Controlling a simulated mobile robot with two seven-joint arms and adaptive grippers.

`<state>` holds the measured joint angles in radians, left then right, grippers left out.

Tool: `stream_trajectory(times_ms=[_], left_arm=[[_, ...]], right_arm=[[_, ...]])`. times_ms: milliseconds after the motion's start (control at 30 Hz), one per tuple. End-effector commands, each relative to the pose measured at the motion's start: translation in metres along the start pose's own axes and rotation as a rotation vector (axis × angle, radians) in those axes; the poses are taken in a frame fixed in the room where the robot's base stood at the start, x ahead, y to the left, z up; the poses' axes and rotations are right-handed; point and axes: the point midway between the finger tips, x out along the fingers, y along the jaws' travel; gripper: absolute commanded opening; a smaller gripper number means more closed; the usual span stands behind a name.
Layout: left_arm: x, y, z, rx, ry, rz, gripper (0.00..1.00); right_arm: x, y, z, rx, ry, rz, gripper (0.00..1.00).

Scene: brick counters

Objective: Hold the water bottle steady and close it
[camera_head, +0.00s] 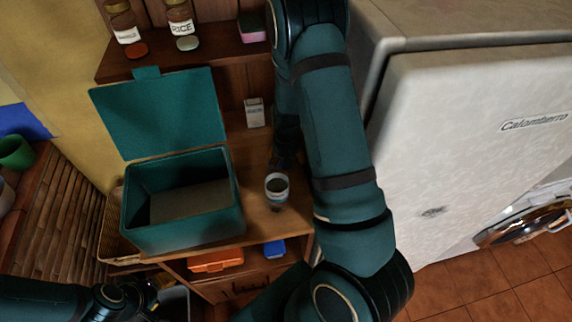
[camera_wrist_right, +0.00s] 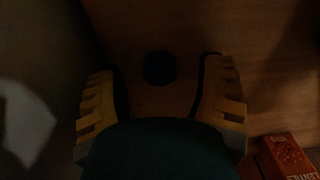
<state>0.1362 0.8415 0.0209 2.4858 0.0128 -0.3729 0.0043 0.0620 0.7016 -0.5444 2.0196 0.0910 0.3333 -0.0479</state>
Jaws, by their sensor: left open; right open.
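A small upright vessel with a white rim and an open top (camera_head: 277,187), which looks like the water bottle, stands on the wooden counter right of the teal box. A dark round thing (camera_wrist_right: 160,68), possibly the cap, lies on a wooden surface in the right wrist view. My right gripper (camera_wrist_right: 163,72) is open, with its yellow ridged fingers on either side of the round thing and not closed on it. In the head view, my right arm hides most of that gripper. My left gripper (camera_head: 150,288) is low at the left, open, away from the bottle and partly dark.
The teal box (camera_head: 185,235) has its lid up, left of the bottle. A small white carton (camera_head: 254,113) stands behind. Jars (camera_head: 180,17) sit on the upper shelf. A white appliance (camera_head: 470,130) bounds the right. A red box (camera_wrist_right: 287,156) shows in the right wrist view.

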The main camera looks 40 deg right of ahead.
Motion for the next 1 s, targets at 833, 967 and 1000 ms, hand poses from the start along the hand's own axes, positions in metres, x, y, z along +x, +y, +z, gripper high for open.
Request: stream_trajectory(times_ms=[833, 967, 1000], left_arm=[[0.001, -0.0004, 0.0, 0.0, 0.0, 0.0, 0.47], [0.0009, -0.0003, 0.0, 0.0, 0.0, 0.0, 0.47], [0.0006, -0.0002, 0.0, 0.0, 0.0, 0.0, 0.47]], right_arm=[[0.0084, -0.0002, 0.0, 0.001, 0.001, -0.001, 0.14], [0.0077, -0.0002, -0.0001, 0.001, 0.001, -0.001, 0.14], [0.0062, -0.0003, -0.0002, 0.0, 0.002, -0.001, 0.14]])
